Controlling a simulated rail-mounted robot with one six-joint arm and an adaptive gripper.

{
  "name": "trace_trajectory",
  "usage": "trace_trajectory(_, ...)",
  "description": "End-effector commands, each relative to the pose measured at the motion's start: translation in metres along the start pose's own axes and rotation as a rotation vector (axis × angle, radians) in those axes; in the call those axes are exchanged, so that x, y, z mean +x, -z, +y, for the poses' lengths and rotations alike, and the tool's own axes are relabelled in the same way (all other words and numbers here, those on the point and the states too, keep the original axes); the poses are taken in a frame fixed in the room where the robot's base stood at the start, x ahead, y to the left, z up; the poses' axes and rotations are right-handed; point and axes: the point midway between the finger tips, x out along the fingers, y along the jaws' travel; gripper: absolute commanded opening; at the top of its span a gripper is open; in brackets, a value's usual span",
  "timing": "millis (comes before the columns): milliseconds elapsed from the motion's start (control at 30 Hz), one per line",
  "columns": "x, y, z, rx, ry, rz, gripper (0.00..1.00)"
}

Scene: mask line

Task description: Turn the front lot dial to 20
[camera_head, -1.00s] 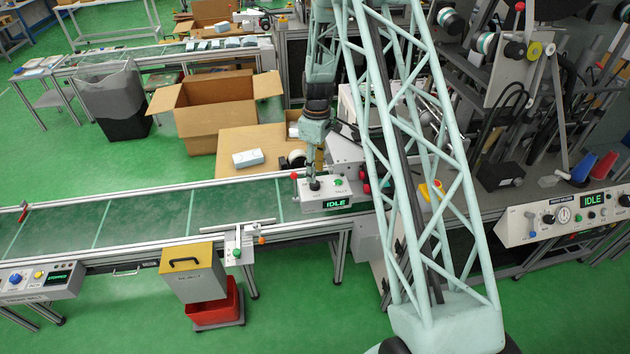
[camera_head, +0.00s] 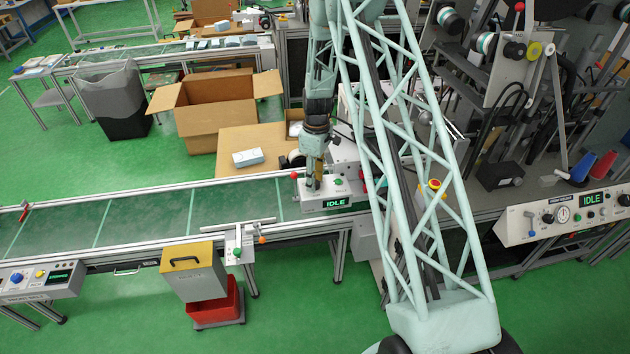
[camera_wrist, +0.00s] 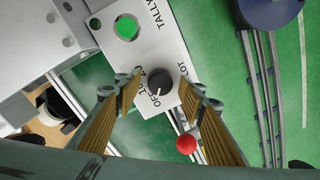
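The front lot dial (camera_wrist: 159,80) is a round black knob on a white panel (camera_wrist: 178,45) in the wrist view. Labels near it read OFF, 10, another number partly hidden, and LOT. A pale pointer line on the knob runs toward the OFF side. My gripper (camera_wrist: 165,92) is open, with one ribbed finger on each side of the knob. I see no clear contact.
A green TALLY button (camera_wrist: 126,27) and a red ball knob (camera_wrist: 186,144) are close to the dial. The conveyor (camera_head: 150,222) runs left of the box. A yellow-lidded reject bin (camera_head: 193,265) stands in front. An open carton (camera_head: 210,110) is behind.

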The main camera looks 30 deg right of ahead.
Motion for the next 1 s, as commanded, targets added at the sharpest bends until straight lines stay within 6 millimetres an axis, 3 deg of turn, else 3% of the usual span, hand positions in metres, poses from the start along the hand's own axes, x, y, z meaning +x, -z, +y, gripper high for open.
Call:
trace_trajectory(300,-0.0001,0.0,0.0,0.0,0.0,0.0,0.12)
trace_trajectory(667,0.0005,0.0,0.0002,0.027,0.0,0.002,0.12)
trace_trajectory(1000,0.0014,0.0001,0.0008,0.178,-0.001,0.011,0.12)
